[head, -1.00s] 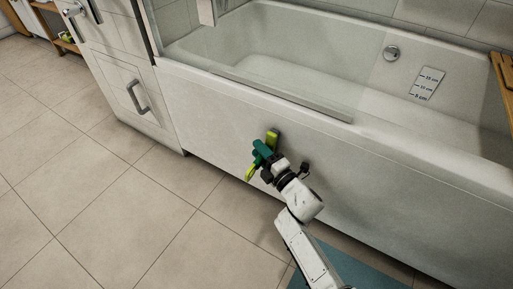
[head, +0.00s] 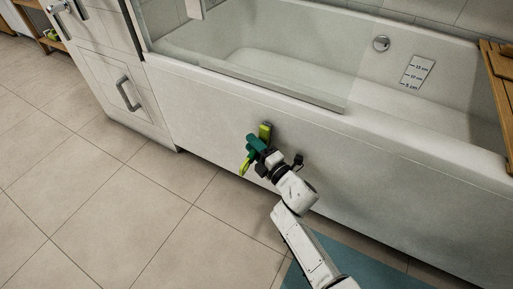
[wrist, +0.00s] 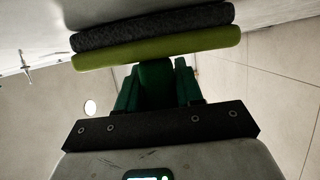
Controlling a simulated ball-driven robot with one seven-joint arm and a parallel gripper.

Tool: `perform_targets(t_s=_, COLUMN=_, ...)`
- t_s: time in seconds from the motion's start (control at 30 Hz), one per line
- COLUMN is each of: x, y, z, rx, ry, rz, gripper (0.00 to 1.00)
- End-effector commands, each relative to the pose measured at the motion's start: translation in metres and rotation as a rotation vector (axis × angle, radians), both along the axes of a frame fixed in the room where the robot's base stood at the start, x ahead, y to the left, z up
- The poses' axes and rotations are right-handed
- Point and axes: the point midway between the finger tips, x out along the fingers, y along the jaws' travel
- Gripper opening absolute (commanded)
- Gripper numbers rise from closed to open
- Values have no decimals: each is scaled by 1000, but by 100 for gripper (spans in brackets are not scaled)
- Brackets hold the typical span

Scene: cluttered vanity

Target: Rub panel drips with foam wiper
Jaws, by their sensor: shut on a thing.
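The foam wiper (head: 244,166) has a lime-green backing (wrist: 160,47) and a dark grey foam pad (wrist: 155,26). My gripper (head: 258,147) is shut on its dark green handle (wrist: 155,86), straight ahead in the wrist view. The wiper is close in front of the white bath panel (head: 340,165), with its long side tilted in the head view. The panel fills the top of the wrist view (wrist: 120,10). I cannot tell whether the foam touches it. I cannot make out any drips; my arm and the wiper hide part of the panel.
The bathtub (head: 300,60) rises above the panel, with a wooden board (head: 497,75) across its right end. A white cabinet (head: 110,75) adjoins the panel on the left. A blue mat (head: 350,260) lies under my arm. The tiled floor (head: 120,215) at left is clear.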

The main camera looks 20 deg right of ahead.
Motion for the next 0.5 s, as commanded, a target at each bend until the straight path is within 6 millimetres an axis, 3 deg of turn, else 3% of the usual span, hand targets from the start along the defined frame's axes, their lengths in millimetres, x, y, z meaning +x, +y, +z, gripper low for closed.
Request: perform_targets(t_s=0.5, x=16, y=9, z=1, rx=1, ry=-3, rz=1, gripper=0)
